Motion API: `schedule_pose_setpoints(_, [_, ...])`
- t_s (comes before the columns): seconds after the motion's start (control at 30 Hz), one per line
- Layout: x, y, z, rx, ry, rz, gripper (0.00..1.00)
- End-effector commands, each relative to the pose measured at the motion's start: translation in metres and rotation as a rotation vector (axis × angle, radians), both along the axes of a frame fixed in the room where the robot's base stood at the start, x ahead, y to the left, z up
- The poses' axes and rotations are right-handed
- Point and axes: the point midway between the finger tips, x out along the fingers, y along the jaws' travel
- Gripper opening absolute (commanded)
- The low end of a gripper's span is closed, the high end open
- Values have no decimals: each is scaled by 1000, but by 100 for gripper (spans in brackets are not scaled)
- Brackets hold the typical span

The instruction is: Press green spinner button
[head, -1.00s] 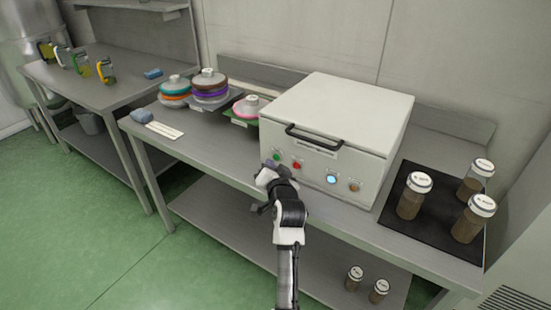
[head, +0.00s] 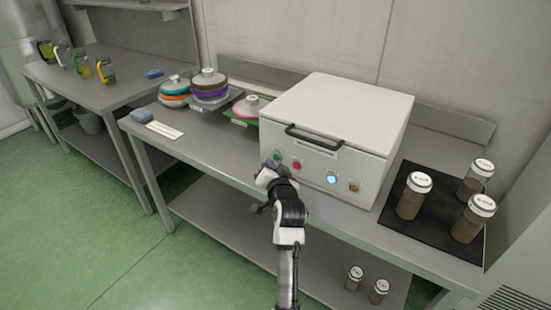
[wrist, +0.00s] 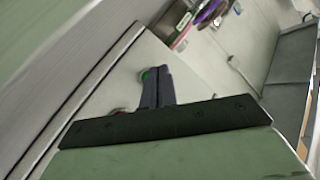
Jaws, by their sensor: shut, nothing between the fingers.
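The white spinner box (head: 338,113) stands on the steel bench with a dark handle on its lid. Its front panel has the green button (head: 277,156) at the left and a red button (head: 296,165) beside it. My gripper (head: 267,170) is shut and empty, just in front of the panel, close below the green button. In the wrist view the shut fingers (wrist: 157,76) have their tips right beside the green button (wrist: 146,74) and seem to cover part of it. I cannot tell whether they touch it.
A lit blue-white button (head: 331,178) and an amber one (head: 354,186) are further right on the panel. Jars (head: 412,196) stand on a black mat at the right. Stacked coloured discs (head: 210,86) are at the left. The floor in front is clear.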

Motion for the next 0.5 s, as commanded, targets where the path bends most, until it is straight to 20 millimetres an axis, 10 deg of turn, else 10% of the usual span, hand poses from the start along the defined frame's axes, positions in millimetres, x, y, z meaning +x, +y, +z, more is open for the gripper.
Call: schedule_pose_setpoints(0.5, [7, -5, 0, 0, 0, 0, 0])
